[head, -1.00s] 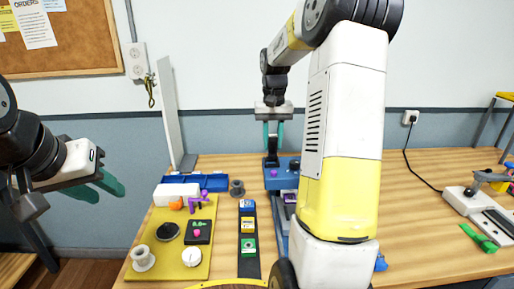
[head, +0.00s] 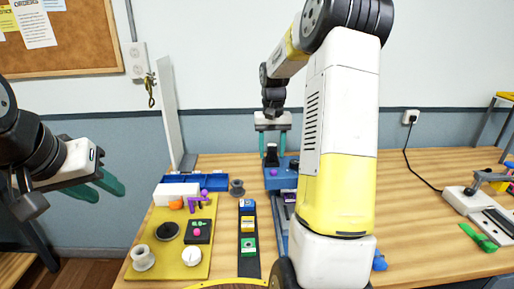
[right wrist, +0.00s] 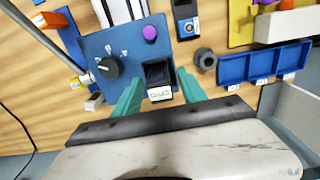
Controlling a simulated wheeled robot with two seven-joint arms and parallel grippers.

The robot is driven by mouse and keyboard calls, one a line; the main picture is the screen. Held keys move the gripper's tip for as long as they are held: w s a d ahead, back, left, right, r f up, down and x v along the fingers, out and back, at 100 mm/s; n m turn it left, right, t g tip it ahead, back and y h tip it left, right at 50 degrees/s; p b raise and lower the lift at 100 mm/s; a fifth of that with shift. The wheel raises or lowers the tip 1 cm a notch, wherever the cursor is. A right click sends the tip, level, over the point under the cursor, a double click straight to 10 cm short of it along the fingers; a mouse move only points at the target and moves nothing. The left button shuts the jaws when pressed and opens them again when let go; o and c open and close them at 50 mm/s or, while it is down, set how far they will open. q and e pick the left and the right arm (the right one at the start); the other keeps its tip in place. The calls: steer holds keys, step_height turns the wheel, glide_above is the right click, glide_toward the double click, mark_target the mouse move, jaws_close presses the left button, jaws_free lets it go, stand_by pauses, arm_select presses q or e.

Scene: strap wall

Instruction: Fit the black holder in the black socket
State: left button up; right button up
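The black holder (head: 271,157) stands on the blue panel box (head: 283,180) at the middle of the bench. In the right wrist view the holder (right wrist: 160,82) shows a dark hollow top and a white label at its edge of the panel. My right gripper (head: 273,147) is open, with its green fingers (right wrist: 160,98) on either side of the holder, and gaps show beside it. The black socket is not distinguishable; the holder's base hides what lies under it, so I cannot tell how deep it sits. My left gripper (head: 106,188) is open and empty, left of the bench.
The blue panel carries a purple button (right wrist: 150,33) and a black knob (right wrist: 108,66). A grey spool (head: 237,188), blue bins (head: 213,182) and a yellow board (head: 204,250) with several parts stand to the left. My right arm hides part of the bench.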

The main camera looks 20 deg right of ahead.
mark_target(272, 145)
steer(key=shift+r, duration=0.1)
step_height(272, 145, up, 12)
steer(key=s+a+r+n+t, duration=0.2)
steer(key=s+a+r+t, duration=0.15)
steer(key=s+a, duration=0.55)
steer(key=s+a+f+t+y, duration=0.1)
steer(key=s+a+f, duration=0.1)
steer(key=s, duration=0.6)
steer(key=s+a+f+n+t+y, duration=0.1)
steer(key=s+a, duration=0.1)
steer(key=s, duration=0.5)
steer(key=shift+s+a+f+t, duration=0.3)
steer(key=shift+s+f+t, duration=0.05)
steer(key=shift+s, duration=0.05)
